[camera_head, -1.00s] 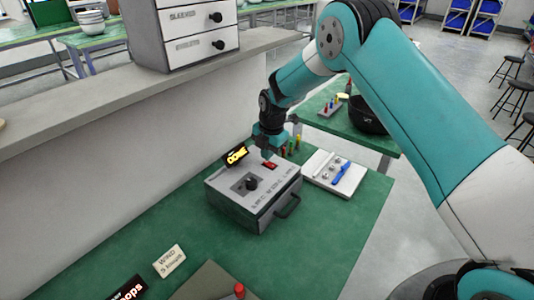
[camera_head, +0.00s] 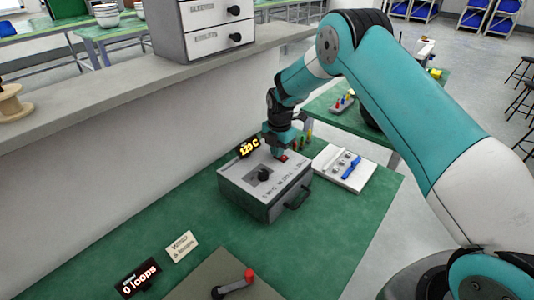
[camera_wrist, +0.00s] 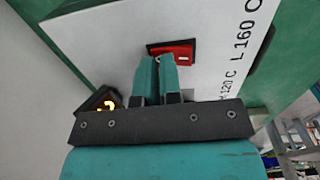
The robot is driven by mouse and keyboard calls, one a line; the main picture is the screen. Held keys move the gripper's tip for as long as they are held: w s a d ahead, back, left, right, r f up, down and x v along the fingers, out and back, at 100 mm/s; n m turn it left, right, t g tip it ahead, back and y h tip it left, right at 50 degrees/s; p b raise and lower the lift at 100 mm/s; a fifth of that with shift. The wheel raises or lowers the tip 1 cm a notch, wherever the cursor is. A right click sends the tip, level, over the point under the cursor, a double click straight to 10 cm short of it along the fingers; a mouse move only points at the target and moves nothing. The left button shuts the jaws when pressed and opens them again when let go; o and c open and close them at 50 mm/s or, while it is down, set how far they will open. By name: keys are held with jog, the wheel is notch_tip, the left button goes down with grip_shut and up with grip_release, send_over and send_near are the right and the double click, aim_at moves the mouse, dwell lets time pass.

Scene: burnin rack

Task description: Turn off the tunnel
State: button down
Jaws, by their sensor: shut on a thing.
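The tunnel (camera_head: 262,190) is a grey box with a white top on the green bench. Its top carries a dark knob (camera_head: 264,175), printed labels including 120 C and 160 C, and a red rocker switch (camera_head: 283,158) near the back right. A small display (camera_head: 249,147) behind it glows yellow with what reads as 120 C. My gripper (camera_head: 279,153) points down at the switch. In the wrist view, the teal fingers (camera_wrist: 157,62) are close together at the left end of the red switch (camera_wrist: 180,52). They hide part of it, so its tilt is unclear.
A white board with a blue handle (camera_head: 345,168) lies right of the tunnel. Several coloured pegs stand behind my gripper. A loops display (camera_head: 138,277), a small card (camera_head: 181,246) and a red-knobbed crank (camera_head: 248,276) are in front. A grey ledge (camera_head: 110,88) runs behind the bench.

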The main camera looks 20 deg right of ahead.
aim_at(282, 158)
jog(key=shift+s+f, duration=0.35)
jog(key=shift+f, duration=0.1)
jog(key=shift+s+d, duration=0.1)
jog(key=shift+s+d+r+p, duration=0.1)
jog(key=shift+s+d+p, duration=0.2)
jog(key=shift+s+d, duration=0.2)
notch_tip(282, 158, up, 6)
jog(key=p, duration=0.3)
jog(key=shift+a+f, duration=0.15)
jog(key=shift+f, duration=0.05)
notch_tip(282, 158, up, 9)
jog(key=b, duration=0.3)
jog(key=shift+b, duration=0.3)
